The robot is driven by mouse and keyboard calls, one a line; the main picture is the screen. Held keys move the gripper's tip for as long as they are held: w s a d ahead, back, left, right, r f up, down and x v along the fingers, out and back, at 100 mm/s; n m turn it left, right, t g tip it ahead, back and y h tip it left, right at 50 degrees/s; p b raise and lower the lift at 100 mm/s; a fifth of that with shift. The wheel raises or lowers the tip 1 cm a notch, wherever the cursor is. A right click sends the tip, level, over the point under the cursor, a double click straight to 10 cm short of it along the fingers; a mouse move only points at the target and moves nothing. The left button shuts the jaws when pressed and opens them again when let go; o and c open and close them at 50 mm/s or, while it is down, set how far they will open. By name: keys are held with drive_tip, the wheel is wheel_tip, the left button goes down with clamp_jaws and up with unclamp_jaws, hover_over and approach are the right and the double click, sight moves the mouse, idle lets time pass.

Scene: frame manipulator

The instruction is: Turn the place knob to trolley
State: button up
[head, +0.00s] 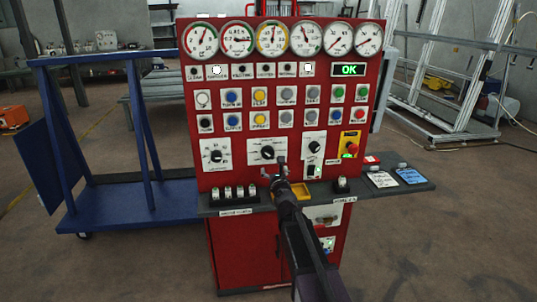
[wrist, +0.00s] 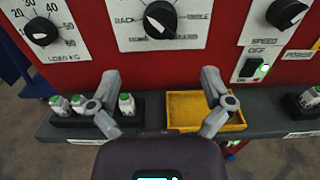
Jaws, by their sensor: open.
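The place knob (head: 267,152) is the black rotary knob on the middle white plate of the red panel; its plate has partly readable labels around it. In the wrist view the knob (wrist: 160,18) is at the top centre, with "RACK" at left and a label ending in "BLE" at right. Its exact setting is hard to read. My gripper (head: 280,166) is in front of and just below this knob in the head view. In the wrist view my gripper (wrist: 161,78) is open and empty, its fingers wide apart, with the knob ahead between and beyond them, not touched.
A load knob (wrist: 41,31) is to the left and a speed knob (wrist: 286,13) to the right. Below are a dark ledge (wrist: 150,104), a yellow tray (wrist: 171,127), small green-topped white items (wrist: 127,103) and an on/off switch (wrist: 251,68). A red emergency button (head: 352,148) is further right.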

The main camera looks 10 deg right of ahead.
sight(270, 154)
drive_tip(key=w, duration=1.3)
drive_tip(key=c, duration=1)
drive_tip(key=shift+m, duration=0.3)
drive_tip(key=m, duration=0.3)
drive_tip(key=shift+d+m, duration=0.15)
drive_tip(key=shift+m, duration=0.25)
drive_tip(key=shift+w+f+m, duration=0.1)
drive_tip(key=shift+m, duration=2.1)
